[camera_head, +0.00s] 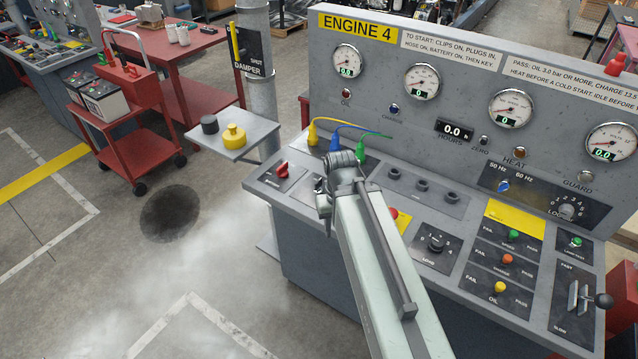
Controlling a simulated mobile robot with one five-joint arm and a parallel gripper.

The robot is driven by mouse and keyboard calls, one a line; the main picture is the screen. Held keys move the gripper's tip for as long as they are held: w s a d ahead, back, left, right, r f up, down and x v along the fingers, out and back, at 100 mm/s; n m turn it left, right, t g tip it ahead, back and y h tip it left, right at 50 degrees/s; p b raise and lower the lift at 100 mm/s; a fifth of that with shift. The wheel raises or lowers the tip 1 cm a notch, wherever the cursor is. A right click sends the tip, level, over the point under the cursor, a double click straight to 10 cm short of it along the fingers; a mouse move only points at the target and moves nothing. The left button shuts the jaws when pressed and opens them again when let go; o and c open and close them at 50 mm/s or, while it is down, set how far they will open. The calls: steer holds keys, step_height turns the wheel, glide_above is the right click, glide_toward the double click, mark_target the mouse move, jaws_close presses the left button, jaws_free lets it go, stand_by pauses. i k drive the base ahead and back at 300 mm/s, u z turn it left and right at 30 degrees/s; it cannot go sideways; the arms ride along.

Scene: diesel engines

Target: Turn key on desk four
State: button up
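Desk four (265,192) is the grey console with the yellow ENGINE 4 sign (357,27). My arm reaches over its sloping top from the bottom of the picture. My gripper (323,205) is over the left part of the panel, right of a red rotary switch (282,170). The fingers are small and dark here, and I cannot tell whether they are open or shut, or touching anything. I cannot make out a key; the panel under my gripper and arm is hidden. The gauges read zero or near it.
Yellow, blue and green plugs (361,150) stand behind my gripper. A side shelf (232,137) holds a yellow and a dark part. The floor at left is hazy but open.

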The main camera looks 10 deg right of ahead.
mark_target(318, 189)
steer(key=u, duration=0.45)
steer(key=k, duration=1.3)
steer(key=u, duration=0.3)
steer(key=i, duration=1.75)
steer(key=u, duration=0.8)
